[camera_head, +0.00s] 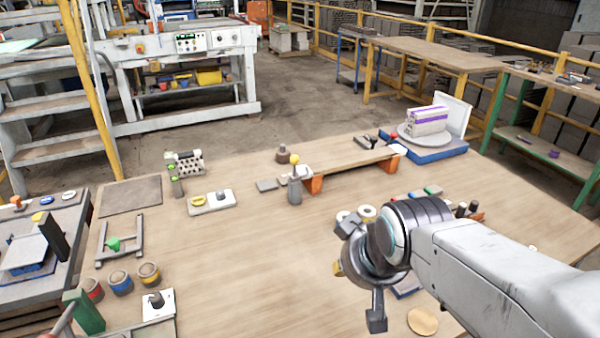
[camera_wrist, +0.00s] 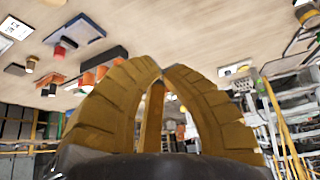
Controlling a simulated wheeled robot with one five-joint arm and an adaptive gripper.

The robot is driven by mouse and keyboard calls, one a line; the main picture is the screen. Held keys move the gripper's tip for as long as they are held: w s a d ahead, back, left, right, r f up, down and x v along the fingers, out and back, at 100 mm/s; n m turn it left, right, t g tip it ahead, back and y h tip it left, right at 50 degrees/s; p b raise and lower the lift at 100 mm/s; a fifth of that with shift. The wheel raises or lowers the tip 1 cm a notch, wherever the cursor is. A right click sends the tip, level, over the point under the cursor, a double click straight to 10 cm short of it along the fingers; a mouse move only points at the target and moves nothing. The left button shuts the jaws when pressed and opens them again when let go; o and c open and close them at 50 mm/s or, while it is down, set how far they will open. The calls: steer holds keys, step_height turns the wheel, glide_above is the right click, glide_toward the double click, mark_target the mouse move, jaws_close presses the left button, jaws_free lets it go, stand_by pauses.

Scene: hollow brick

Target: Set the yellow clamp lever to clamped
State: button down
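In the head view, a lever with a round yellow knob (camera_head: 294,159) stands on a grey cylindrical post (camera_head: 295,190) in the middle of the wooden table. Its stem looks near upright; its exact angle is hard to tell. My gripper (camera_head: 338,268) is to the right of the lever and nearer to the camera, over the table and apart from the lever. In the wrist view, the two curved yellow-brown fingers of my gripper (camera_wrist: 164,70) come together at the tips, with nothing seen between them. The lever is not clearly seen in the wrist view.
Coloured cups (camera_head: 121,282) stand at front left. The table's front middle is clear.

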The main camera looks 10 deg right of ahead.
mark_target(298, 160)
steer(key=w+f+t+b, duration=0.2)
steer(key=w+t+b, duration=0.2)
steer(key=w, duration=1.3)
steer(key=w+f+t+b, duration=0.3)
steer(key=w+t+b, duration=0.2)
steer(key=w+b, duration=0.6)
steer(key=shift+w+d+f+t, duration=0.15)
steer(key=shift+w+d+t, duration=0.15)
steer(key=shift+w, duration=2.8)
steer(key=shift+w+f+p, duration=0.2)
steer(key=shift+w+f, duration=0.25)
steer(key=shift+w, duration=1.8)
steer(key=shift+w+f+p, duration=0.15)
steer(key=shift+w+f, duration=0.3)
steer(key=shift+w, duration=1.85)
steer(key=shift+w+f+p, duration=0.2)
steer(key=shift+w+f, duration=0.25)
steer(key=shift+w, duration=1.8)
steer(key=shift+w+r+p, duration=0.1)
steer(key=shift+p, duration=0.25)
